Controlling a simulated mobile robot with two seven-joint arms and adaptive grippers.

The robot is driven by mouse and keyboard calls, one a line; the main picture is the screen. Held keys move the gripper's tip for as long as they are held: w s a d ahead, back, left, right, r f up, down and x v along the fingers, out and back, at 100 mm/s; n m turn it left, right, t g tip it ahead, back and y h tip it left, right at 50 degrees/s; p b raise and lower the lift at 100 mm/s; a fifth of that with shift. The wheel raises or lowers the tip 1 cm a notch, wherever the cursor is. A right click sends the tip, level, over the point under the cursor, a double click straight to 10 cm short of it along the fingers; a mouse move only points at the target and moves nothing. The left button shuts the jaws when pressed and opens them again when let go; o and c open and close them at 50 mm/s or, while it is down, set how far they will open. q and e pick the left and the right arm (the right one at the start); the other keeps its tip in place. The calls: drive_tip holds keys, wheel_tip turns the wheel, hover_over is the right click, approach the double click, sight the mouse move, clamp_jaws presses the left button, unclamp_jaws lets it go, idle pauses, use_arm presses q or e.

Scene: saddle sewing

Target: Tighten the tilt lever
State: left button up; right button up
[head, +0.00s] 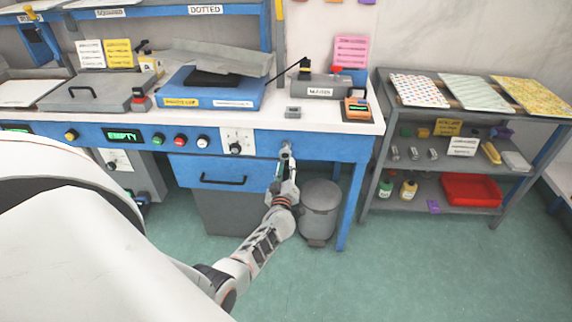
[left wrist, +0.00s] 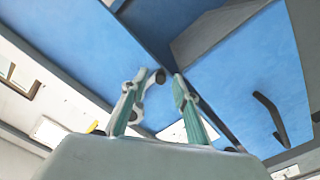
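My left gripper (head: 284,172) reaches up to the blue front of the workbench, just right of the drawer. A small grey lever-like part (head: 286,150) sits at the bench's front edge by the fingertips; I take it for the tilt lever. In the left wrist view the two fingers of the left gripper (left wrist: 159,80) stand apart. A dark round end (left wrist: 160,76) shows between the fingertips, closer to the left finger. I cannot tell whether either finger touches it. My right gripper is not in view.
The blue drawer with a dark handle (head: 223,180) is left of my gripper. A grey bin (head: 320,207) stands on the floor to the right. A panel (head: 238,141) with a black knob is at the upper left. A grey shelf rack (head: 366,190) stands farther right; the front floor is clear.

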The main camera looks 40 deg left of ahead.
use_arm(q)
drive_tip(key=v, duration=0.5)
drive_tip(key=shift+s+r, duration=0.1)
drive_tip(key=shift+s, duration=0.2)
drive_tip(key=shift+d, duration=0.1)
drive_tip(key=s+d+f+m+g+h, duration=0.2)
drive_tip(key=s+d+m+h, duration=0.4)
drive_tip(key=s+d+m, duration=0.3)
drive_tip(key=s+d+f+m+g+h+p, duration=0.1)
drive_tip(key=s+d+f+m+h, duration=0.4)
drive_tip(key=s+d, duration=1.1)
drive_tip(key=s+m+g+h, duration=0.1)
drive_tip(key=s+m, duration=0.2)
drive_tip(key=s, duration=0.2)
drive_tip(key=shift+s+m+g, duration=0.25)
drive_tip(key=shift+m+g, duration=0.05)
drive_tip(key=shift+m, duration=0.1)
drive_tip(key=shift+d, duration=0.1)
